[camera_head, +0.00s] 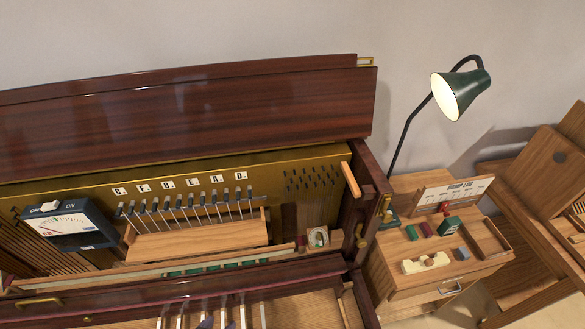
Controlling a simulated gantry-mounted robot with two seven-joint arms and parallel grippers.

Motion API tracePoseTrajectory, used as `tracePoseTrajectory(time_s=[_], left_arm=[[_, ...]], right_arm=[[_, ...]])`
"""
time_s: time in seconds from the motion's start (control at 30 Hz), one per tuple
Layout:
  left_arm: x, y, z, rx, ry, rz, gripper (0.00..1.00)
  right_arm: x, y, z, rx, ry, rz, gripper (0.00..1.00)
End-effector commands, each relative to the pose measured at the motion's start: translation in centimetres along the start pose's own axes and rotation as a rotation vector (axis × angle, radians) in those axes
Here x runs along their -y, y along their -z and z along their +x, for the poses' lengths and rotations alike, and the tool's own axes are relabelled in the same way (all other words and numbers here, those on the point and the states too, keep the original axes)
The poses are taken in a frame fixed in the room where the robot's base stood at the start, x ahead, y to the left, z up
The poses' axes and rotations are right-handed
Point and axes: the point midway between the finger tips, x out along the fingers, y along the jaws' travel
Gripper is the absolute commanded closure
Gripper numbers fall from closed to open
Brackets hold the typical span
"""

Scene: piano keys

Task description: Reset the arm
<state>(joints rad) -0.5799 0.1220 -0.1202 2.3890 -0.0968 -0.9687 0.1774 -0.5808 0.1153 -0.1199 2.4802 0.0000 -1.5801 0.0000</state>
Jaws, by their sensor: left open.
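The opened piano (180,110) fills the left and middle of the head view, its dark red-brown lid raised at the back. A small part of my left gripper (210,322) shows as grey-purple tips at the bottom edge, over the pale bars (262,315) at the front of the piano. It is open, and I see nothing held in it. Most of it is cut off by the frame. I cannot tell whether it touches the bars. My right gripper is not in view.
A meter box (68,226) with an ON/OFF label sits at the piano's left. Letter tiles (168,184) line the brass plate above several tuning pins. A side table (400,260) with small blocks and a green lamp (460,92) stand right. A wooden stand (545,170) is far right.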

Motion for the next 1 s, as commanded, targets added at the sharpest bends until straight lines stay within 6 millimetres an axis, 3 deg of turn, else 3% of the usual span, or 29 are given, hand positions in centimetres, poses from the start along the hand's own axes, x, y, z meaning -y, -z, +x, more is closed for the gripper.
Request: tracePoseTrajectory(time_s=[0.37,0.4,0.8,1.0], left_arm=[[2.2,-7.1,-5.6,0.529,0.076,0.087,0.51],[2.0,-5.3,-7.0,0.517,0.077,0.082,0.51],[1.2,2.6,-14.3,0.515,0.078,0.08,0.51],[0.9,5.3,-16.8,0.515,0.078,0.079,0.51]], right_arm=[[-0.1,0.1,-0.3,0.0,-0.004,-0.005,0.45],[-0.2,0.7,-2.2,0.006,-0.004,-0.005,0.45],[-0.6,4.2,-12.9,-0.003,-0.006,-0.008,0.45],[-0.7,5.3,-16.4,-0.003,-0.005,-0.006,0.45]])
